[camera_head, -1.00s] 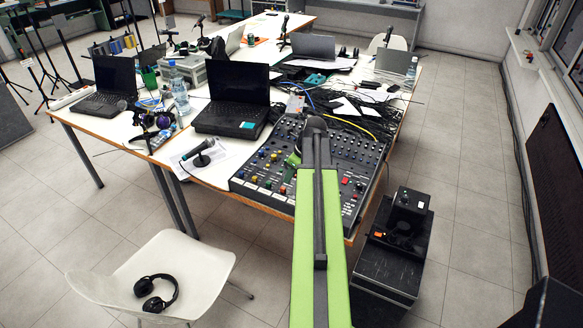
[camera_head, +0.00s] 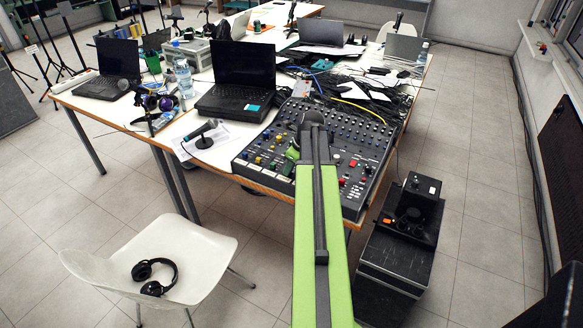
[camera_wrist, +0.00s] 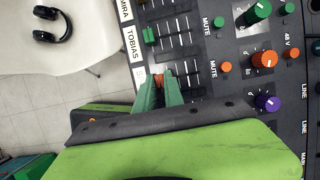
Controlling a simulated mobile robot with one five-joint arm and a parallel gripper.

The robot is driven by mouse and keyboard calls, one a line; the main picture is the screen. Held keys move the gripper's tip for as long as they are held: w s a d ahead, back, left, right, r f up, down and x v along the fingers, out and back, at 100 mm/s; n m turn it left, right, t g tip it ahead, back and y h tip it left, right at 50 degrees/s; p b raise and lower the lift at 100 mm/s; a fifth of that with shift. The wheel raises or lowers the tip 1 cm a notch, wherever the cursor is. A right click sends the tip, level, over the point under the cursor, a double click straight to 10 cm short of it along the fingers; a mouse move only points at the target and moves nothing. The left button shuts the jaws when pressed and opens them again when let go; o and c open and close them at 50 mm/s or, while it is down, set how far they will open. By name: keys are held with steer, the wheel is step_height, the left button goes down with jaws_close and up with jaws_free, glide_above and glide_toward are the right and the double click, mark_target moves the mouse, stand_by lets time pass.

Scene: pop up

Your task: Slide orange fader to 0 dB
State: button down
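The orange fader (camera_wrist: 158,79) is a small orange cap on the mixer, seen in the wrist view between the tips of my gripper (camera_wrist: 159,88). The two green fingers stand on either side of it with a narrow gap. I cannot tell whether they touch it. The mixing console (camera_head: 262,163) lies at the table's near edge in the head view, under my arm, which hides part of it. My gripper and the orange fader cannot be made out clearly in the head view. A green fader (camera_wrist: 149,35) sits in its slot above the orange one in the wrist view.
Orange (camera_wrist: 264,60) and purple (camera_wrist: 267,102) knobs stand right of my fingers. A microphone (camera_head: 200,134) and an open laptop (camera_head: 240,80) are left of and behind the console. A white chair (camera_head: 200,250) stands front left, and a black unit (camera_head: 405,225) stands right.

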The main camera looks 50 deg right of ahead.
mark_target(295, 168)
steer(key=shift+w+d, duration=0.2)
steer(key=shift+d, duration=0.5)
steer(key=shift+w+d, duration=0.2)
steer(key=shift+d, duration=0.45)
steer(key=shift+w+d, duration=0.2)
steer(key=shift+d, duration=0.5)
steer(key=c, duration=1.4)
jaws_free()
steer(key=shift+s, duration=0.1)
steer(key=p+v, duration=1.6)
steer(key=v, duration=0.1)
steer(key=shift+s+a+r, duration=0.1)
steer(key=shift+s+r, duration=0.05)
steer(key=shift+r, duration=0.1)
